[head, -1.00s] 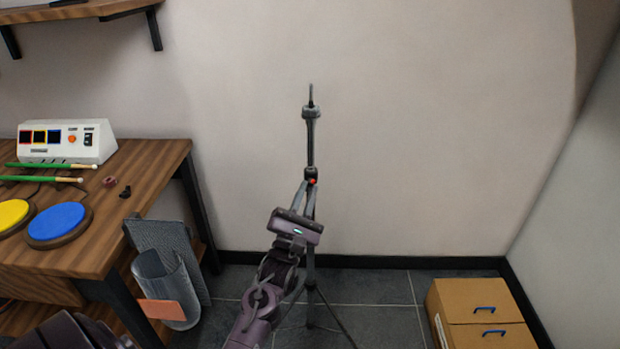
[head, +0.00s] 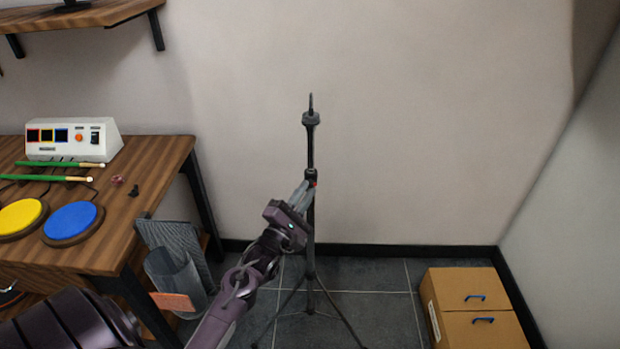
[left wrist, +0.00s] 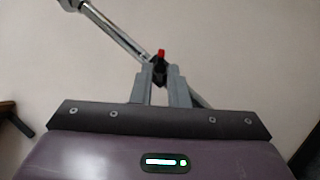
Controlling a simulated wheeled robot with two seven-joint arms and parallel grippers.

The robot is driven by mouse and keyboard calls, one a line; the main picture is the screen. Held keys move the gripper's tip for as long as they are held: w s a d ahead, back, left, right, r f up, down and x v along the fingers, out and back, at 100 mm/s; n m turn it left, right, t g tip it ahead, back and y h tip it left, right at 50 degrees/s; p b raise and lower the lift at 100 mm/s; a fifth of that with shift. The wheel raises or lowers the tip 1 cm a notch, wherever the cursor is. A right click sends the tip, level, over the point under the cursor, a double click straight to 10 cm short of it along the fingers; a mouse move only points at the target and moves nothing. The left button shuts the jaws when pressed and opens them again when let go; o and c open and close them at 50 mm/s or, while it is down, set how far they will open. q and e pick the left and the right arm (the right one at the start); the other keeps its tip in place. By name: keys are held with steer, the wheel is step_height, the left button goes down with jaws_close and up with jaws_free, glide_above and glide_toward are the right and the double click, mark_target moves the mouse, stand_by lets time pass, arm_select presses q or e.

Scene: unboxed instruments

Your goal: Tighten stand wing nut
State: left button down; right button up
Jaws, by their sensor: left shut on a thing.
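The stand (head: 311,150) is a dark upright pole on spread tripod legs, with a grey disc and a thin rod at its top. A black collar with a small red wing nut (head: 314,184) sits partway up the pole. My left gripper (head: 307,186) reaches it from the lower left, tilted. In the left wrist view, the two grey fingers (left wrist: 160,72) are shut around the dark part at the collar, and the red wing nut tip (left wrist: 161,54) shows just past them. The fingers hide much of the nut. My right gripper is out of view.
A wooden table (head: 150,190) at left holds blue (head: 73,221) and yellow pads, green sticks and a white control box (head: 75,139). A cardboard box (head: 470,305) lies at lower right. Floor around the tripod is open.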

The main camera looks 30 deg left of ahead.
arm_select(q)
steer(key=m+g+h+p, duration=0.1)
steer(key=m+p, duration=0.1)
steer(key=m, duration=0.1)
steer(key=shift+s+r+p, duration=0.1)
steer(key=shift+p, duration=0.3)
steer(key=m+g+p, duration=0.1)
steer(key=p, duration=0.2)
steer(key=r+m+g+h+p, duration=0.1)
steer(key=m+p, duration=0.1)
steer(key=p, duration=0.2)
steer(key=shift+a+r+m, duration=0.1)
steer(key=shift+m, duration=0.2)
steer(key=c, duration=1.7)
jaws_free()
steer(key=shift+f+b, duration=0.35)
steer(key=shift+b, duration=0.05)
steer(key=shift+o, duration=1.3)
steer(key=shift+r, duration=0.1)
